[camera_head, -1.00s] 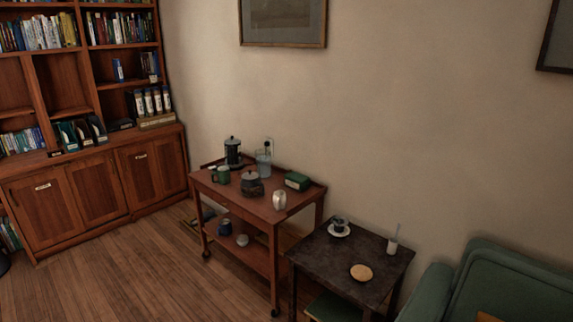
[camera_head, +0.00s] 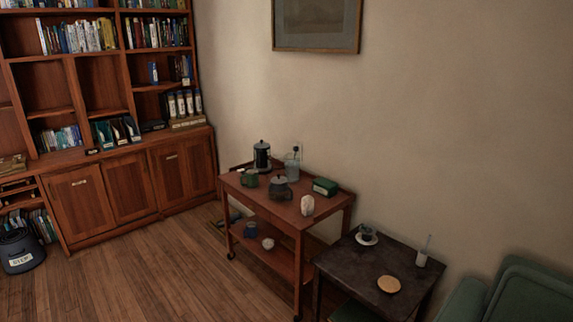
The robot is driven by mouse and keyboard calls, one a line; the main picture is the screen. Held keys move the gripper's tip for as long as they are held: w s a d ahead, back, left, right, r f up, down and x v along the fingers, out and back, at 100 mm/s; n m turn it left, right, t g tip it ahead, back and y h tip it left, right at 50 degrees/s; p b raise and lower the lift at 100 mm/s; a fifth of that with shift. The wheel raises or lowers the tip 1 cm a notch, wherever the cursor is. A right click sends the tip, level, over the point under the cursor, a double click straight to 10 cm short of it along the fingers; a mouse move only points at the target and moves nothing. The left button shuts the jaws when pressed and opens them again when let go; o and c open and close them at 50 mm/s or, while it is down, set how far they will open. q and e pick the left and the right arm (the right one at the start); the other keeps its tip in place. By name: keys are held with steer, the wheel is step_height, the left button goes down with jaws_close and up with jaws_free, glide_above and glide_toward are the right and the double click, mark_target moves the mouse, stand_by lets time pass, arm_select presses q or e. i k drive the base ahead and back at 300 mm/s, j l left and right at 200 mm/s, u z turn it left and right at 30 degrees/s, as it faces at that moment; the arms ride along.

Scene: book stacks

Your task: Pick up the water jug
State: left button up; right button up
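A clear glass jug (camera_head: 292,170), which looks like the water jug, stands upright near the back edge of the wooden trolley (camera_head: 262,205). A dark kettle-like pot (camera_head: 281,187) stands just in front of it, and a dark French press (camera_head: 262,156) stands to its left. The jug is small in the picture, so its handle and contents are hard to make out. Neither of my grippers is in view.
A green box (camera_head: 325,187), a green mug (camera_head: 250,178) and a whitish container (camera_head: 307,205) share the trolley top. A dark side table (camera_head: 375,268) and a green armchair (camera_head: 516,290) stand to the right. A dark bin-like object (camera_head: 18,250) is at the far left. The wooden floor (camera_head: 150,280) in front is clear.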

mark_target(291, 160)
steer(key=i+j+u, duration=0.35)
steer(key=i+j, duration=0.15)
steer(key=i+j+u, duration=0.35)
steer(key=i, duration=0.3)
steer(key=i+z, duration=0.25)
steer(key=i, duration=0.3)
steer(key=i+z, duration=0.3)
steer(key=i, duration=0.25)
steer(key=i+j+z, duration=0.25)
steer(key=i, duration=0.3)
